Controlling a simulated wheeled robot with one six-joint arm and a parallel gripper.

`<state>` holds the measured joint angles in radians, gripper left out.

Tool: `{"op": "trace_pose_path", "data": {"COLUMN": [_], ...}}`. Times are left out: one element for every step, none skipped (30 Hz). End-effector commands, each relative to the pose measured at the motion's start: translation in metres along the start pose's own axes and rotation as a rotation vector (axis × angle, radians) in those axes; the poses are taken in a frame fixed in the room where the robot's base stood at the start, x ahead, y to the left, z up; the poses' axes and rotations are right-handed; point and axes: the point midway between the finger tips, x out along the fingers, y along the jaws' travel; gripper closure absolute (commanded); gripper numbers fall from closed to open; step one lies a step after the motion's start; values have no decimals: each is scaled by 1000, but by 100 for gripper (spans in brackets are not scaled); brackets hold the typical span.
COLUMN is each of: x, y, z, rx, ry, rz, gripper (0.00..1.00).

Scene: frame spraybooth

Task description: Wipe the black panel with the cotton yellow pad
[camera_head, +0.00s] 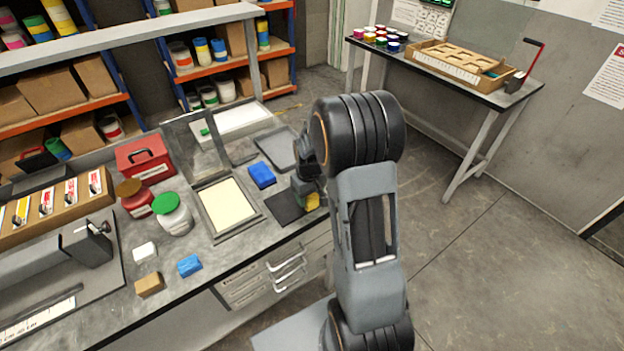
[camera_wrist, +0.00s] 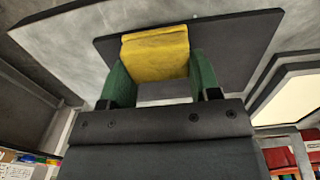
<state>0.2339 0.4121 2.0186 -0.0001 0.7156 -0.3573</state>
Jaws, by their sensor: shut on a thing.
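The cotton yellow pad (camera_head: 312,202) is in my gripper at the right part of the bench. The wrist view shows the pad (camera_wrist: 155,54) between the two green fingers of my gripper (camera_wrist: 160,75), which is shut on it. The black panel (camera_head: 284,207) lies flat on the bench top near its front edge, partly hidden by my gripper and arm. In the wrist view the panel (camera_wrist: 235,45) spreads behind the pad. The pad is over the panel or against it; I cannot tell if they touch.
A blue block (camera_head: 262,175) lies close behind the panel. A framed cream screen (camera_head: 227,206) is to its left, a grey tray (camera_head: 277,148) behind. A green-lidded jar (camera_head: 172,213), a red toolbox (camera_head: 144,160) and several small blocks stand farther left. The bench's front edge is close.

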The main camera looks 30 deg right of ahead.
Motion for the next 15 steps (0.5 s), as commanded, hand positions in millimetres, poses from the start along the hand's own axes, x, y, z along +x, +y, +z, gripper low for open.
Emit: {"op": "trace_pose_path", "data": {"x": [-21, -22, -24, -27, -30, -33, -36, -39, -42, -45, -48, -51, -54, -57, -61], "y": [0, 0, 0, 0, 0, 0, 0, 0, 0, 0, -1, -1, -1, -1, -1], "z": [-2, -1, -1, -1, -1, -1, -1, -1, -1, -1, -1, -1, -1, -1, -1], "rx": [-1, -1, 0, 0, 0, 0, -1, -1, -1, -1, -2, -2, -2, -3, -3], "ry": [9, 5, 4, 5, 5, 5, 5, 5, 5, 5, 4, 4, 4, 4, 5], "rz": [3, 2, 2, 2, 2, 2, 2, 2, 2, 2, 2, 2, 2, 2, 2], "gripper": [62, 62, 62, 62, 62, 62, 62, 62, 62, 62, 62, 62, 62, 62, 62]}}
